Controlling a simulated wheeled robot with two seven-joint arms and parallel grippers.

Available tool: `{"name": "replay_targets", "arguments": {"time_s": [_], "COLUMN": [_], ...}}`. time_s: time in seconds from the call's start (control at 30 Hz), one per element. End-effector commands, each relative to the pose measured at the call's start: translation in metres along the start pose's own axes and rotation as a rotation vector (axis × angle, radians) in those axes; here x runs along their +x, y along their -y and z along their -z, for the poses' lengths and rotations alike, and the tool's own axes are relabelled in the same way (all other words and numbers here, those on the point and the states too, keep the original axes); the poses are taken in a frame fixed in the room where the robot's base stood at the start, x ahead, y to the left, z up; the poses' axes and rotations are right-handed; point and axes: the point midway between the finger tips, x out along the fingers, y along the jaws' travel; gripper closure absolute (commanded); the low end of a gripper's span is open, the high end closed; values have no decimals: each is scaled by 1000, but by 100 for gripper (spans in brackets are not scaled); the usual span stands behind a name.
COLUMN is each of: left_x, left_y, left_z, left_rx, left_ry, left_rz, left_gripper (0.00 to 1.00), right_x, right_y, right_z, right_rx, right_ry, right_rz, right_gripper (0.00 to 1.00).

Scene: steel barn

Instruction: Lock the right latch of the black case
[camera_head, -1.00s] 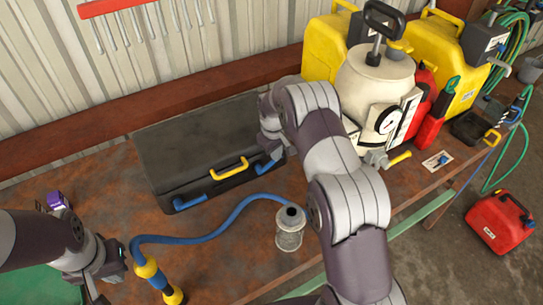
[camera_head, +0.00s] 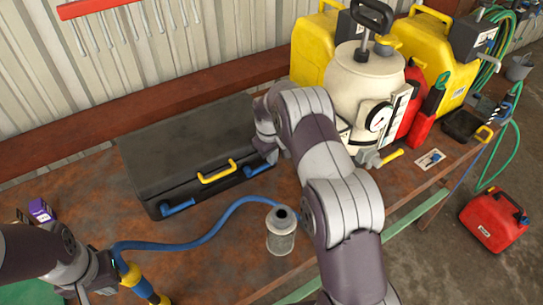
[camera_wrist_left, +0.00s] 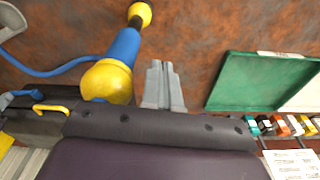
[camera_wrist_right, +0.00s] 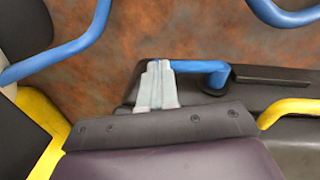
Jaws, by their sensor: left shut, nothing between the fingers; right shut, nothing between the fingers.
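The black case (camera_head: 175,140) lies closed on the rusty bench, with a yellow handle (camera_head: 218,171) on its front. The right latch, a blue bar (camera_head: 258,170), sticks out at the front right; the left blue latch (camera_head: 178,208) sits at the front left. In the right wrist view, my right gripper (camera_wrist_right: 157,68) is shut, its tips at the free end of the blue right latch (camera_wrist_right: 205,67); contact cannot be told. My forearm hides those fingers in the head view. My left gripper (camera_wrist_left: 163,70) is shut and empty beside a blue and yellow wand (camera_wrist_left: 118,60).
A cream sprayer tank (camera_head: 365,85) stands right of the case, before yellow canisters (camera_head: 318,50). A clear cylinder (camera_head: 281,232) and a blue hose (camera_head: 215,228) occupy the bench front. A green box (camera_wrist_left: 255,80) lies near my left gripper.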

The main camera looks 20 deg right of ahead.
Motion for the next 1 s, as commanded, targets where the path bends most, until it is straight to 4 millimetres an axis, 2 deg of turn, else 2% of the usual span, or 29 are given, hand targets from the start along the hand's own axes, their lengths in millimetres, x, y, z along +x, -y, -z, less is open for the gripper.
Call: {"name": "replay_targets", "arguments": {"time_s": [0.3, 0.43, 0.57, 0.73, 0.87, 0.9, 1.0], "left_x": [0, 4, 12, 22, 18, 8, 0], "left_y": [0, 0, 0, 0, 0, 0, 0], "left_z": [0, 0, -2, -3, -2, -1, 0], "left_rx": [0, 0, 0, 0, 0, 0, 0], "left_ry": [0, 0, 0, 0, 0, 0, -1], "left_rz": [0, 0, 0, 0, 0, 0, 0], "left_gripper": [100, 100, 100, 100, 100, 100, 100], "right_x": [0, -9, -33, -74, -103, -114, -124], "right_y": [0, 0, 0, 0, 0, -1, -1], "right_z": [0, 1, 1, 0, 0, 0, 0], "right_rx": [0, 0, 1, 1, 0, 0, 0], "right_ry": [0, -3, -5, -4, -2, -1, 0], "right_rz": [0, -1, -2, -2, -1, -1, 0], "right_gripper": [100, 100, 100, 100, 100, 100, 100]}}
